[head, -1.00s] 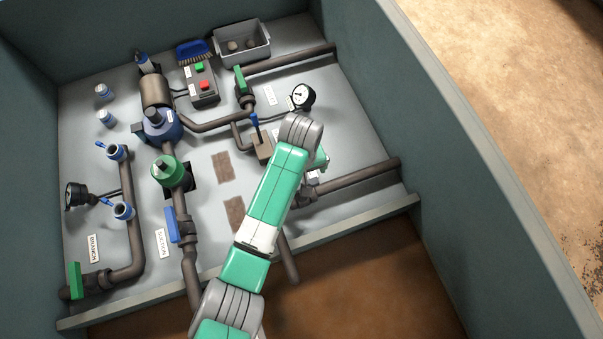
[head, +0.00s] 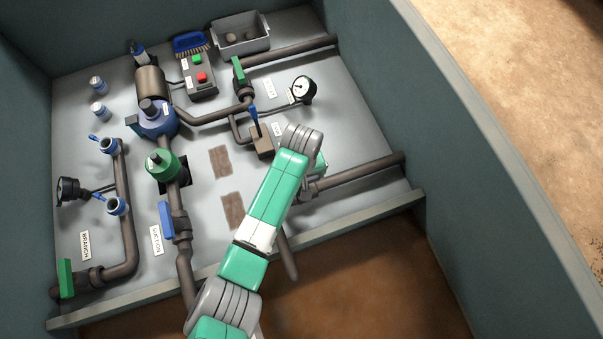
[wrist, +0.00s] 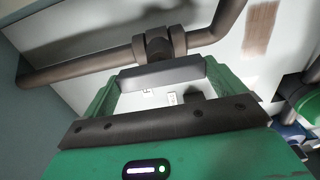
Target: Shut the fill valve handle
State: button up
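I cannot read a label that names the fill valve. In the wrist view a dark grey bar (wrist: 163,74) lies crosswise beside a brown valve body (wrist: 160,44) on a pipe, between my gripper's green fingers. Whether the bar is the handle or part of the gripper is unclear. My gripper (wrist: 162,88) is close to that valve body, and its green fingers stand apart at either end of the bar. In the head view my arm hides most of the gripper and the valve there, by the lower right pipe (head: 360,173).
A blue lever (head: 254,117) stands just left of my wrist, with a pressure gauge (head: 303,89) above. A green handle (head: 238,70) and a grey bin (head: 241,38) are farther back. A green-topped fitting (head: 162,164) stands left of my arm. A raised lip (head: 345,222) borders the panel.

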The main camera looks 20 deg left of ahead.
jog(key=shift+r, duration=0.1)
jog(key=m+p, duration=0.1)
jog(key=p, duration=0.1)
jog(key=shift+r+m+p, duration=0.2)
jog(key=shift+m+p, duration=0.1)
jog(key=shift+p, duration=0.05)
jog(key=shift+m+p, duration=0.9)
jog(key=shift+p, duration=0.05)
jog(key=m+p, duration=0.3)
jog(key=m, duration=0.3)
jog(key=shift+f, duration=0.15)
jog(key=m+p, duration=0.1)
jog(key=m, duration=0.3)
jog(key=shift+m, duration=0.4)
jog(key=shift+m+p, duration=0.45)
jog(key=shift+m, duration=1.35)
jog(key=o, duration=0.6)
jog(key=shift+r+p, duration=2.1)
jog(key=shift+r, duration=1.75)
